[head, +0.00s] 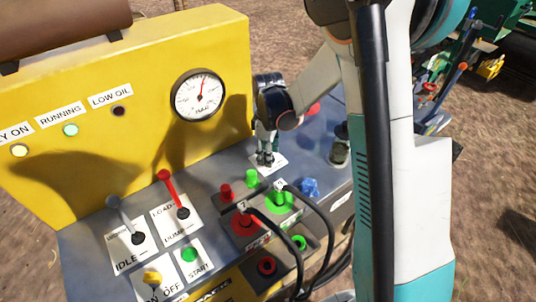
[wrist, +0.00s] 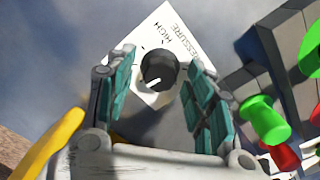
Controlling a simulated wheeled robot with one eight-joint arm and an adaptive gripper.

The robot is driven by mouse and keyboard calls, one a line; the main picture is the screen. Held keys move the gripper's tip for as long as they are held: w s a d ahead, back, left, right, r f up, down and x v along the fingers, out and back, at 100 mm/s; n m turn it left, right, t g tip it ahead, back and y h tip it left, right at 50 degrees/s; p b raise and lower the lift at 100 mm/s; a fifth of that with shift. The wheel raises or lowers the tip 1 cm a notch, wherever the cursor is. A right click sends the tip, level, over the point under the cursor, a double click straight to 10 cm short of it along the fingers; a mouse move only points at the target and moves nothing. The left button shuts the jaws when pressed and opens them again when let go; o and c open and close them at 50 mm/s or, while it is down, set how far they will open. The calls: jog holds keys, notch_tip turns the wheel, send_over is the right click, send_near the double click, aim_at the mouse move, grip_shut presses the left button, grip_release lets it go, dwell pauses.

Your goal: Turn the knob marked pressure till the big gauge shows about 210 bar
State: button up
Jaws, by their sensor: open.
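The pressure knob (wrist: 160,68) is black and round with a white pointer line, on a white plate (wrist: 172,35) lettered PRESSURE and HIGH. In the wrist view its pointer faces down and slightly left. My gripper (wrist: 160,62) is open, with one teal-padded finger on each side of the knob and gaps visible between. In the head view my gripper (head: 265,152) points down over the white plate (head: 280,162) and hides the knob. The big round gauge (head: 199,95) is on the yellow panel. Its needle points up and slightly right; the numbers are too small to read.
A red-handled lever (head: 172,193) and a grey-handled lever (head: 122,215) stand at the left. Green and red couplings with black hoses (head: 310,215) lie in front of the knob. A yellow upright panel (head: 130,95) rises behind the console.

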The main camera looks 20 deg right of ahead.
jog(key=c, duration=1.1)
jog(key=shift+o, duration=0.2)
jog(key=shift+m, duration=0.3)
jog(key=m, duration=0.4)
jog(key=shift+f, duration=0.1)
jog(key=m, duration=0.5)
jog(key=shift+m, duration=0.4)
jog(key=m, duration=0.5)
jog(key=shift+b, duration=0.3)
jog(key=shift+m, duration=2.5)
